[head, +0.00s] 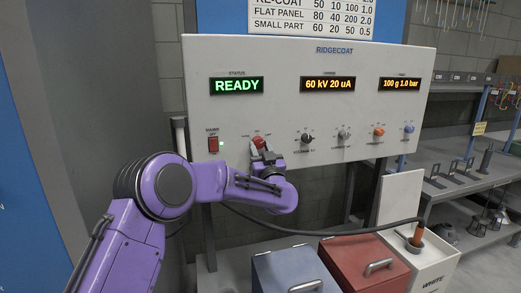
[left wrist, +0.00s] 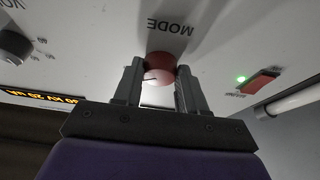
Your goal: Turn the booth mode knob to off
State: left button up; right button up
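The booth mode knob is a round red knob (head: 258,142) on the white control panel (head: 270,60), low and left of the middle. In the left wrist view the red knob (left wrist: 160,68) sits under the upside-down word MODE, between the two fingers of my left gripper (left wrist: 157,88). Small gaps seem to show beside the knob, so the fingers look apart around it; contact is unclear. In the head view the left gripper (head: 264,152) is at the knob and hides its lower part. The status display (head: 236,85) reads READY in green. My right gripper is not in view.
A red rocker switch (head: 213,145) with a green light is left of the knob. A black knob (head: 307,138) and several others are to the right. Below stand a blue bin (head: 285,275), a red bin (head: 360,255) and a white box (head: 435,265) with a hose.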

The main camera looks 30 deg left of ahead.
pick_arm(q)
jog(key=shift+f+n, duration=0.1)
jog(key=shift+n, duration=0.2)
jog(key=n+b, duration=0.1)
jog(key=n+g+y+b, duration=0.1)
jog(key=n, duration=0.1)
jog(key=shift+w+d+f+g, duration=0.1)
jog(key=shift+d+g, duration=0.05)
jog(key=shift+g, duration=0.15)
jog(key=n+g+b, duration=0.1)
jog(key=n, duration=0.3)
jog(key=shift+w+g+y+b, duration=0.1)
jog(key=shift+g+y+b, duration=0.3)
jog(key=n, duration=0.1)
jog(key=n+g, duration=0.1)
jog(key=n, duration=0.1)
jog(key=shift+d+r+n+g+b, duration=0.15)
jog(key=shift+r+n+g+b, duration=0.15)
jog(key=shift+n+b, duration=0.1)
jog(key=shift+w+r+n+g, duration=0.15)
jog(key=shift+n+g, duration=0.85)
jog(key=shift+n, duration=1.3)
jog(key=o, duration=1.1)
jog(key=shift+c, duration=0.2)
